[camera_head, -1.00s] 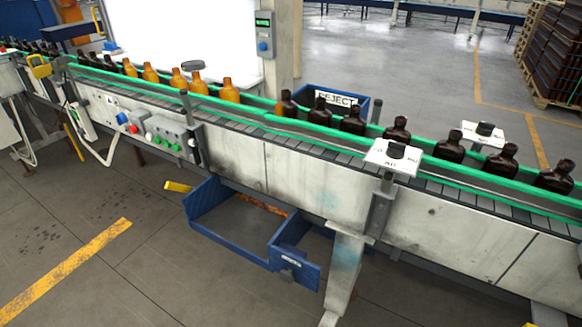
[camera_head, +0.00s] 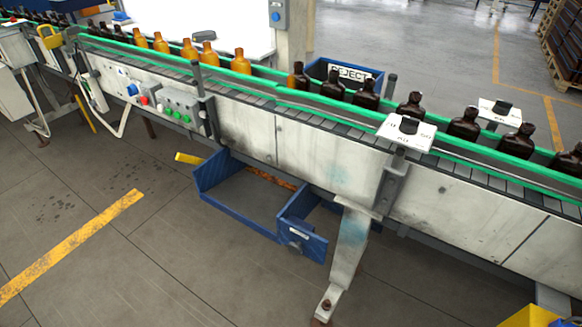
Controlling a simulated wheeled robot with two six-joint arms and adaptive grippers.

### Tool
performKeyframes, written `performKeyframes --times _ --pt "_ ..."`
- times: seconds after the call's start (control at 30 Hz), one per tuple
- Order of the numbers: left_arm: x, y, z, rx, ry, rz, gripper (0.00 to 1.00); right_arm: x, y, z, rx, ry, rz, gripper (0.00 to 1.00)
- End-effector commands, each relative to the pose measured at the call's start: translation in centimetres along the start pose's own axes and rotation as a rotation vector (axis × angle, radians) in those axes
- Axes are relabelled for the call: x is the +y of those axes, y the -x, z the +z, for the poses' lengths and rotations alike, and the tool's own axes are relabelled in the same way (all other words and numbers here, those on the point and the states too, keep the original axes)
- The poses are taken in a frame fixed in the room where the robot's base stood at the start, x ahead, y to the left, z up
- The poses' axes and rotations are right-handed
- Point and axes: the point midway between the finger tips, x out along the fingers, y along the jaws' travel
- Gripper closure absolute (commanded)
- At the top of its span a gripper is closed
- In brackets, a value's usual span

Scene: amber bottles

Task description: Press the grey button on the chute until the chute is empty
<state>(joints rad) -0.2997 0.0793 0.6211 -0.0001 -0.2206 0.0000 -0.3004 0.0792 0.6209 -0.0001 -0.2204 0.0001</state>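A blue chute (camera_head: 228,207) juts out below the conveyor, near the middle of the camera_head view. Its visible floor looks bare, but its upper part runs under the conveyor and is hidden. A blue box-like front part (camera_head: 311,243) at its right end carries a small white label and a small greyish spot (camera_head: 294,246), perhaps the button; it is too small to be sure. Neither of my grippers shows in this view.
A conveyor (camera_head: 305,143) with green rails crosses the view, carrying amber bottles (camera_head: 240,62) and dark bottles (camera_head: 464,124). A blue REJECT bin (camera_head: 317,70) stands behind it. A conveyor leg (camera_head: 348,258) stands right of the chute. Floor in front is mostly clear.

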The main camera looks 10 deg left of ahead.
Motion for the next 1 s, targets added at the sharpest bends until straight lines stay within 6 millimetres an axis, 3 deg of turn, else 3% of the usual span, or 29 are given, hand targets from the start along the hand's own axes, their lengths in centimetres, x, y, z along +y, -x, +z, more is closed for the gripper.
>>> performKeyframes --times 0.57,0.77,1.0 --pt "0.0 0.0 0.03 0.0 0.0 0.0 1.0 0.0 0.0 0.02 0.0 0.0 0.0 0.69" --pt "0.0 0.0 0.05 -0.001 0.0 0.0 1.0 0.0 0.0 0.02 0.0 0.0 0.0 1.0" --pt "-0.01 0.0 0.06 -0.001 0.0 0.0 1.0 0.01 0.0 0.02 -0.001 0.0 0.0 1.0"
